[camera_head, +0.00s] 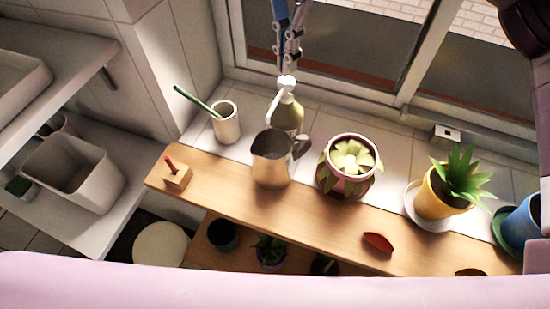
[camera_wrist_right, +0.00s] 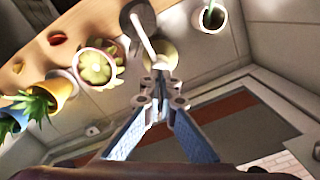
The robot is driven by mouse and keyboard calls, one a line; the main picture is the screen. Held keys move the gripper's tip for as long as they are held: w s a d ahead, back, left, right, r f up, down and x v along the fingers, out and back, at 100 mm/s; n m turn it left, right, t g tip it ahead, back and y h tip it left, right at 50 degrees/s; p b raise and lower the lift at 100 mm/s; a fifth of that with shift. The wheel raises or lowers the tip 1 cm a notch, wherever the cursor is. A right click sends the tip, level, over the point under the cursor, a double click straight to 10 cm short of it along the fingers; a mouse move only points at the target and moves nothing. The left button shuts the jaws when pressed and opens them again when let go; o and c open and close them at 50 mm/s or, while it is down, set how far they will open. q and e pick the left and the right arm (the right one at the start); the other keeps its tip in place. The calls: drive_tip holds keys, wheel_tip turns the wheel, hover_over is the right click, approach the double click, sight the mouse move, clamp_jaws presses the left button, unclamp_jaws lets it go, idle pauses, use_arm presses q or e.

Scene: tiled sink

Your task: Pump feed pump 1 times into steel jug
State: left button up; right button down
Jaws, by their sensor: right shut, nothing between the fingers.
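The feed pump (camera_head: 289,112) is an olive-green bottle with a white pump head and a long spout. It stands upright on the tiled ledge by the window. The steel jug (camera_head: 268,165) stands in front of it on the wooden shelf, with the spout reaching toward its opening. My right gripper (camera_head: 290,68) is shut and empty, pointing down just above the pump head; I cannot tell whether it touches. In the right wrist view the shut fingertips (camera_wrist_right: 160,75) overlap the bottle (camera_wrist_right: 161,55), with the jug (camera_wrist_right: 137,14) beyond. My left gripper is not in view.
A white cup (camera_head: 227,128) with a green stick stands left of the pump. A potted succulent (camera_head: 346,182) stands right of the jug. A yellow pot (camera_head: 437,200) and a blue pot (camera_head: 522,225) are farther right. The window (camera_head: 340,50) is close behind.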

sight(286, 80)
drive_tip(key=shift+f, duration=0.15)
idle(0.4)
drive_tip(key=shift+f+b, duration=1.4)
drive_tip(key=shift+f, duration=0.4)
drive_tip(key=shift+r, duration=0.1)
drive_tip(key=shift+r+p, duration=1.4)
drive_tip(key=shift+r, duration=0.45)
drive_tip(key=shift+r, duration=0.1)
wheel_tip(286, 80, up, 6)
drive_tip(key=p, duration=0.4)
drive_tip(key=shift+p, duration=0.35)
